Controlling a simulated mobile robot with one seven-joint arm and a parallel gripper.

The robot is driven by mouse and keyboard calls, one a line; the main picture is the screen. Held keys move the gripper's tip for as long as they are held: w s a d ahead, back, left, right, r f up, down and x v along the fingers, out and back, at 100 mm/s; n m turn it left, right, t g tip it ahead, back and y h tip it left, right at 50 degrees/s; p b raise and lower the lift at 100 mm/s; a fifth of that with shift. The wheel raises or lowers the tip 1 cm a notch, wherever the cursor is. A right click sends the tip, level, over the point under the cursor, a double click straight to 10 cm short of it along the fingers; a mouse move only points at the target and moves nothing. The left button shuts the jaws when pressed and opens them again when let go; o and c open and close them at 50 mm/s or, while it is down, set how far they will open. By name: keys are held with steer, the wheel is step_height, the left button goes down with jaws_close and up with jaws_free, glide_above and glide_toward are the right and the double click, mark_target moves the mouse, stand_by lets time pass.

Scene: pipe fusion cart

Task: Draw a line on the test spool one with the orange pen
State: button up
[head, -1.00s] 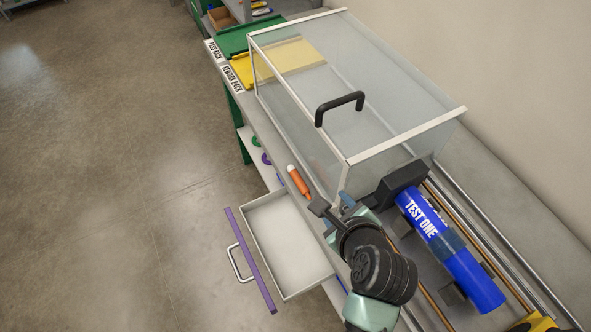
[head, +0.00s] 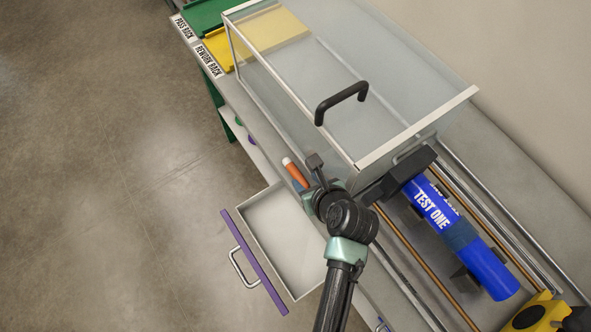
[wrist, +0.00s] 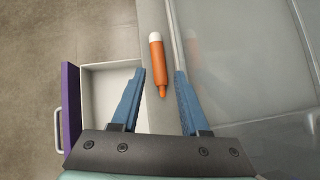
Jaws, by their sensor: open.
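The orange pen (head: 294,172) with a white end lies on the narrow front ledge beside the clear cover. In the wrist view the pen (wrist: 157,62) lies ahead of and between the open blue fingers of my gripper (wrist: 157,88), its narrow end toward me. Nothing is held. In the head view my gripper (head: 312,180) is just to the right of the pen, and its fingers are partly hidden. The blue test spool one (head: 437,207), marked TEST ONE, lies on the rails to the right of my gripper, with a dark clamp at its upper end.
A clear cover (head: 300,90) with a black handle (head: 341,102) stands right behind the pen. An open, empty drawer (head: 283,240) with a purple front juts out below. Yellow (head: 222,52) and green (head: 205,14) racks lie at the far end. A yellow-black device (head: 540,314) sits lower right.

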mark_target(297, 175)
steer(key=shift+x, duration=3.35)
steer(key=shift+s, duration=0.2)
steer(key=shift+c, duration=0.3)
jaws_close()
